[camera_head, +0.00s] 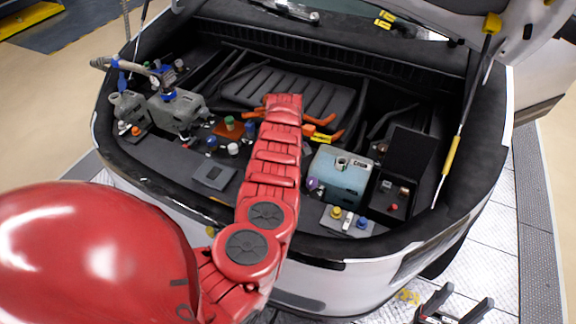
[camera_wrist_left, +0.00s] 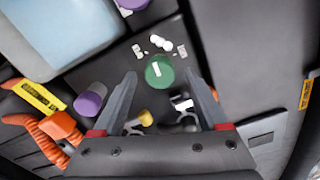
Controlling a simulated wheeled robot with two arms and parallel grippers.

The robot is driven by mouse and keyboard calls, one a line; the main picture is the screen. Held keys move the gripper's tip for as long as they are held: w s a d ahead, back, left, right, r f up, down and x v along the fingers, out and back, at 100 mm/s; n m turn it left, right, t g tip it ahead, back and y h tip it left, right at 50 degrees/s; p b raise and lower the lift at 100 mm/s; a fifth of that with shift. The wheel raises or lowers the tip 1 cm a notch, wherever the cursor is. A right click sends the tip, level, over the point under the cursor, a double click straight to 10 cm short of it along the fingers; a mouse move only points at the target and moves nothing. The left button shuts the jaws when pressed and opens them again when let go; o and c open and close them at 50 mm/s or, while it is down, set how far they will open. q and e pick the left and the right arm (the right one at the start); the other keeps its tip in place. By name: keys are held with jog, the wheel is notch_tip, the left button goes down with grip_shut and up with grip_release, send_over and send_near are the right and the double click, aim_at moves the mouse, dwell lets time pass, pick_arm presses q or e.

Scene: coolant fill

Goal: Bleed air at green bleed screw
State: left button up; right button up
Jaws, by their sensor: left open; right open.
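In the left wrist view a round green screw head (camera_wrist_left: 159,70) with a white mark on top sits on a dark surface. My left gripper (camera_wrist_left: 160,82) is open, its fingertips on either side of the green head; whether they touch it I cannot tell. In the head view my red left arm reaches into the car's bay and hides its own gripper. A green cap (camera_head: 229,122) shows left of the arm there; I cannot tell if it is the same part. My right gripper (camera_head: 452,300) is open and empty at the lower right, outside the bay.
A pale blue tank (camera_head: 342,175) stands right of the arm, beside an open black box (camera_head: 405,165). Orange cables (camera_head: 322,136) run behind the arm. Grey pump parts (camera_head: 178,112) are at the left. A purple cap (camera_wrist_left: 89,103) is near the left gripper. A raised lid hangs above.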

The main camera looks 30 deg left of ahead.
pick_arm(q)
notch_tip(320, 180, up, 17)
jog(key=b, duration=0.4)
jog(key=shift+s+f, duration=0.1)
dwell(0.4)
